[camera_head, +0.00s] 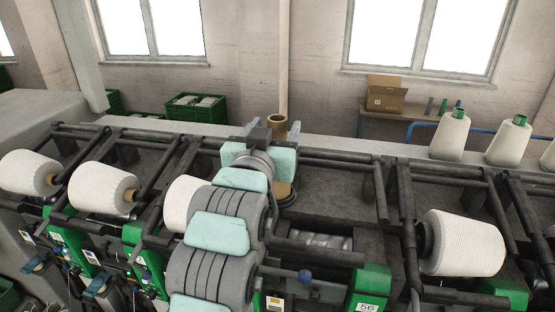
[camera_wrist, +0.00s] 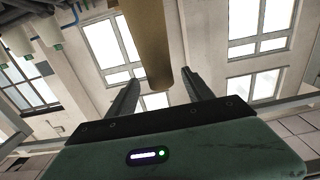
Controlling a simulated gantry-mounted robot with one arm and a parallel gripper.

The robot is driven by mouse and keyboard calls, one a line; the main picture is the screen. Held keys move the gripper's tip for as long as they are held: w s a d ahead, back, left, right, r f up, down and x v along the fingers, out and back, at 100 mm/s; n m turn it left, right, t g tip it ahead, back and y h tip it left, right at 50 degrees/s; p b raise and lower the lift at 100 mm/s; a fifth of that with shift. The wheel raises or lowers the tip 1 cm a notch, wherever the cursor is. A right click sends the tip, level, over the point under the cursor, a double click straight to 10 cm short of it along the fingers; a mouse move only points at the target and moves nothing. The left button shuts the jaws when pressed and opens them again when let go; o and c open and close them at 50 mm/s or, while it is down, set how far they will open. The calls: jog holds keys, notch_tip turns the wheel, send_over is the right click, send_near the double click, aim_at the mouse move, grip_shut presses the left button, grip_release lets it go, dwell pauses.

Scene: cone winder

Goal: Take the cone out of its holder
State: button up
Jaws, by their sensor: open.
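A tan cone (camera_head: 277,124) shows its open top just behind my gripper (camera_head: 268,133) in the head view. A tan part lower down, behind my wrist, may be its lower end; a dark round holder (camera_head: 288,200) shows there in part. My arm hides the middle. In the wrist view the tan cone (camera_wrist: 148,40) runs down from the top edge, between the two dark fingers of my gripper (camera_wrist: 161,77). The fingers are apart, with gaps on both sides of the cone, so it does not look gripped.
White yarn packages (camera_head: 462,243) sit on the winder's dark arms on both sides. Full cones (camera_head: 450,135) stand on the ledge at the right. A green crate (camera_head: 196,108) and a cardboard box (camera_head: 386,94) are behind. Dark bars (camera_head: 335,158) run beside my arm.

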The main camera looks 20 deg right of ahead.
jog(key=x, duration=0.3)
jog(key=shift+s+a, duration=0.1)
grip_shut()
dwell(0.4)
